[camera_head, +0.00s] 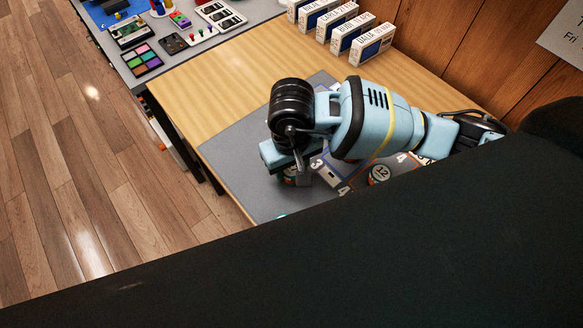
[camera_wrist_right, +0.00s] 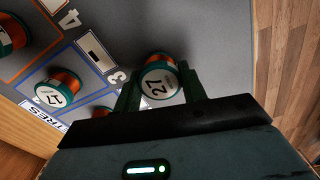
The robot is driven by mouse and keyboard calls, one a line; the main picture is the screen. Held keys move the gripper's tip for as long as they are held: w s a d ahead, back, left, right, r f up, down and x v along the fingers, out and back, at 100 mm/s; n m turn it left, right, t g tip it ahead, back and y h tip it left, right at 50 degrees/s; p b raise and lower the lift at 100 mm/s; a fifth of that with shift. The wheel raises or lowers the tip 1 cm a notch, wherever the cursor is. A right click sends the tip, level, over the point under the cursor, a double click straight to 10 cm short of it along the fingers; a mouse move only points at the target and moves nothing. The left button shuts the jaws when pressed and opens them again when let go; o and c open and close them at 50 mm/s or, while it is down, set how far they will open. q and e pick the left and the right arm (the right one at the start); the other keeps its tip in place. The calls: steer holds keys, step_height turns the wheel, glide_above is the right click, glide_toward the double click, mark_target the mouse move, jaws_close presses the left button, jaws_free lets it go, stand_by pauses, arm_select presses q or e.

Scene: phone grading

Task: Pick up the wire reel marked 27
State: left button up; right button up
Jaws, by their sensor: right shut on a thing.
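The wire reel marked 27 (camera_wrist_right: 160,82) shows in the right wrist view with a white label, green rim and orange winding. My right gripper (camera_wrist_right: 161,90) has a finger on either side of it and is shut on it. In the head view my right gripper (camera_head: 289,178) points down over the grey mat (camera_head: 235,150), and the arm hides most of the reel. I cannot tell whether the reel touches the mat. My left gripper is not in view.
A reel marked 17 (camera_wrist_right: 56,92) and another reel (camera_wrist_right: 8,38) stand in outlined areas of the mat. A reel marked 12 (camera_head: 380,174) is right of my gripper. White boxes (camera_head: 370,42) line the table's back. Small trays (camera_head: 140,60) lie upper left.

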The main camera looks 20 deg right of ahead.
step_height(320, 180, up, 2)
steer(key=shift+r, duration=0.25)
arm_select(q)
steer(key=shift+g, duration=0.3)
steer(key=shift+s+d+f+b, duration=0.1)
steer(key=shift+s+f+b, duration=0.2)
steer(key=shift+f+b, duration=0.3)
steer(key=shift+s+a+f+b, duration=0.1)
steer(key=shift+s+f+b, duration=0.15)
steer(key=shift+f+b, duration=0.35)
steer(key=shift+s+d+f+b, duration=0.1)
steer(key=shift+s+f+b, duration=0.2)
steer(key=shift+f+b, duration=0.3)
arm_select(e)
steer(key=s+a+r, duration=0.1)
steer(key=a, duration=1.5)
steer(key=shift+s+r, duration=0.15)
steer(key=shift+r, duration=0.05)
steer(key=shift+d, duration=0.1)
